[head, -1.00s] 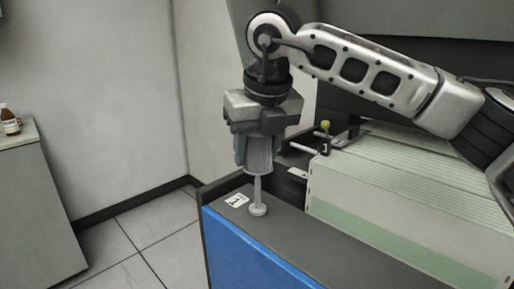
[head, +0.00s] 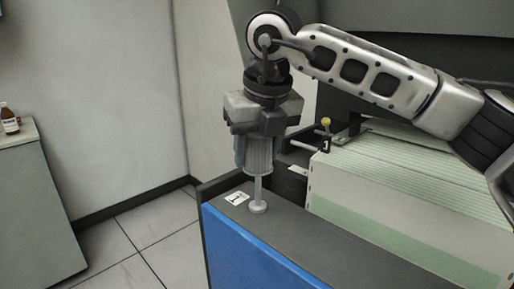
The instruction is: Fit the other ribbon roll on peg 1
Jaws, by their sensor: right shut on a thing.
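My right gripper (head: 258,150) points straight down and is shut on a grey, ribbed ribbon roll (head: 260,160), held upright. Peg 1 (head: 258,190) is a thin pale upright rod on a round foot, standing on the dark top of a blue-fronted cabinet. A white label with a 1 (head: 236,198) lies left of its foot. The roll is in line with the peg, well above the foot. The peg's upper end is hidden at the roll's lower end; I cannot tell whether it is inside the roll or behind it. No other ribbon roll shows. My left gripper is out of view.
The blue-fronted cabinet (head: 245,250) has a raised dark edge at its back left. A pale green ribbed machine part (head: 400,190) stands close on the right, with a yellow-knobbed lever (head: 326,122). A brown bottle (head: 9,118) stands on a grey cabinet (head: 40,210) far left.

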